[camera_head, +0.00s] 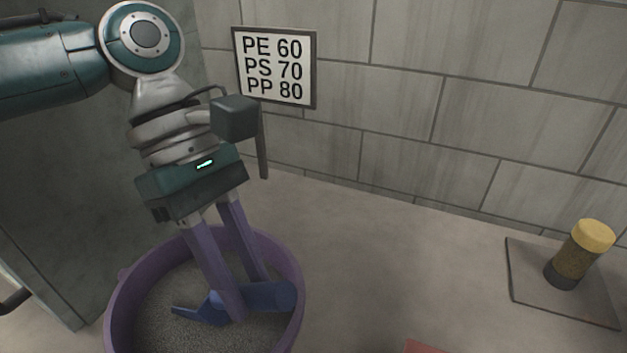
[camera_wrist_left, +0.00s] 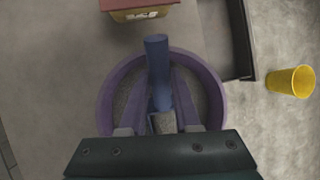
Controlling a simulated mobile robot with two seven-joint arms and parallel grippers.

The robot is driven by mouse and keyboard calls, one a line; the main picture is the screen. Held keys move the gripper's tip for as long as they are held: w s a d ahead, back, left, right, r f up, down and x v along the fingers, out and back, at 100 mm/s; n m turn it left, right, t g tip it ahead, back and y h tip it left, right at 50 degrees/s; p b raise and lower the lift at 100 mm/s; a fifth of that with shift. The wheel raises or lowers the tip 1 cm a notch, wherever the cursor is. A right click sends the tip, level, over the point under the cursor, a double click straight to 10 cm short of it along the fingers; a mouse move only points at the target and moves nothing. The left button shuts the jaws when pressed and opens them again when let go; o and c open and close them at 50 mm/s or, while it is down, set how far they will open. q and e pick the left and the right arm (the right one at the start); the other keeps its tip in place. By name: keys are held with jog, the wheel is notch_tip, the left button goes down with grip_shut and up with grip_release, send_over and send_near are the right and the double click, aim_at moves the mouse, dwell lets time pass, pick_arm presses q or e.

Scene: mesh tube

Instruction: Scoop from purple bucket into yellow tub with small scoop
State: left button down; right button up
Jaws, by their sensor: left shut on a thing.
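The purple bucket (camera_head: 288,262) stands at the lower left of the head view, with grey granules (camera_head: 165,300) inside. In the left wrist view its rim (camera_wrist_left: 116,80) rings the fingers. My left gripper (camera_head: 250,298) reaches down into the bucket, its purple fingers shut on the blue small scoop (camera_head: 272,296). The scoop lies low in the bucket, close to the granules; whether it touches them is unclear. The left wrist view shows its blue handle (camera_wrist_left: 157,65) and a greyish patch at its near end. A yellow tub (camera_wrist_left: 291,82) appears at the right there. My right gripper is not in view.
A jar with a yellow lid (camera_head: 580,255) stands on a flat plate (camera_head: 530,280) at the right. A lettered sign (camera_head: 275,68) hangs on the block wall. A red-topped box (camera_wrist_left: 140,10) is beyond the bucket in the wrist view. The surface right of the bucket is mostly clear.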

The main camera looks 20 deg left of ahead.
pick_arm(q)
jog(key=shift+y, duration=0.4)
jog(key=shift+s+d+r+p, duration=0.1)
jog(key=shift+d+r+p, duration=0.15)
jog(key=shift+r+p, duration=0.6)
jog(key=shift+w+d+r+p, duration=0.15)
jog(key=shift+r+p, duration=0.45)
jog(key=shift+p, duration=0.6)
jog(key=shift+s+d+r+p, duration=0.15)
jog(key=shift+d+r+p, duration=0.15)
jog(key=shift+r+p, duration=0.55)
jog(key=d+r+y+p, duration=0.4)
jog(key=d+p, duration=0.3)
jog(key=p, duration=0.3)
jog(key=shift+s+r+n+t+y, duration=0.3)
jog(key=shift+r+y, duration=0.05)
jog(key=shift+y, duration=0.15)
